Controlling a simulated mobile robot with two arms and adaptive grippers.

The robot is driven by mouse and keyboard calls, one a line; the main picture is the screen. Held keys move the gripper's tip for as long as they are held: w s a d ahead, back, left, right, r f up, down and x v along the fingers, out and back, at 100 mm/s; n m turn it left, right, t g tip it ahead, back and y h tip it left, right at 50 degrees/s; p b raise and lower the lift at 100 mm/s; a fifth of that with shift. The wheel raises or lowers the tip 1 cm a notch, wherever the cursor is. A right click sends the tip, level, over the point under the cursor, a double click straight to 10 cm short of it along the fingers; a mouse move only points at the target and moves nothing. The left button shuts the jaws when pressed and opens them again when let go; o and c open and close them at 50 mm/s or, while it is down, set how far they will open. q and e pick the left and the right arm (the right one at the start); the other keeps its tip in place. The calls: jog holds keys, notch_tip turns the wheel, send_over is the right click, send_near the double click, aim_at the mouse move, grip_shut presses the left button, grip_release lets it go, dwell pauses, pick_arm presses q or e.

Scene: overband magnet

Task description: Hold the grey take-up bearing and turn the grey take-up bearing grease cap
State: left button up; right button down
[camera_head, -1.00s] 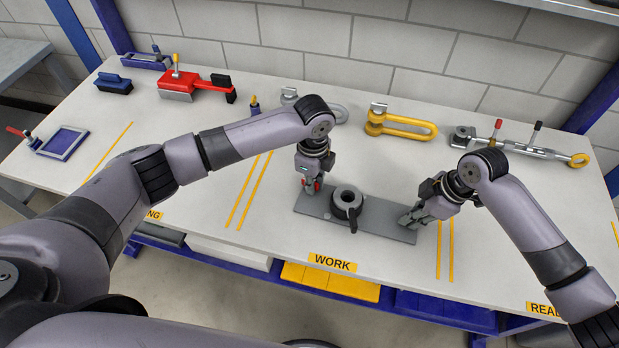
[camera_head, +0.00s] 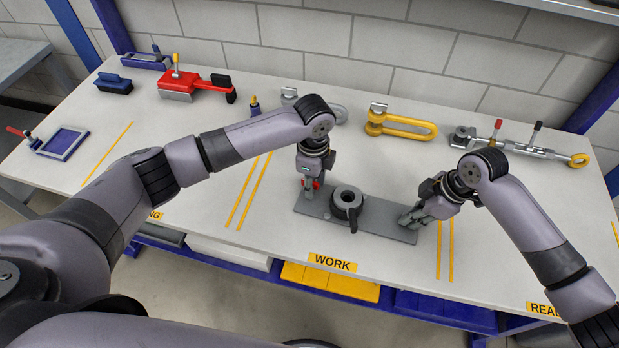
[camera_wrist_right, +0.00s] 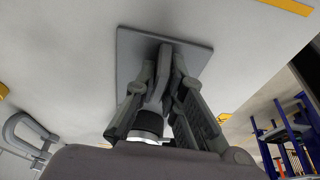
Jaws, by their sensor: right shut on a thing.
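The grey take-up bearing (camera_head: 380,220) lies on the white bench, a flat plate with a round ringed hub (camera_head: 346,197) in its middle and a short dark lever below the hub. My right gripper (camera_head: 408,216) is shut on a grey part at the plate's right end. In the right wrist view its fingers (camera_wrist_right: 165,72) close around a grey piece in front of the plate (camera_wrist_right: 135,50). My left gripper (camera_head: 310,192) points down at the plate's left end, with a small red part (camera_head: 316,184) at its fingers. I cannot make out the grease cap or whether those fingers are closed.
Behind stand a yellow shackle (camera_head: 405,127), a grey shackle (camera_head: 335,108) partly behind my left arm, and a turnbuckle-like bar (camera_head: 530,150). A red tool (camera_head: 195,85) and blue items are at the back left. The bench before the plate, by the WORK label (camera_head: 332,262), is clear.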

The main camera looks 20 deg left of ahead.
pick_arm(q)
notch_tip(320, 180, up, 20)
dwell(1.4)
pick_arm(e)
jog(key=c, duration=1.6)
grip_release()
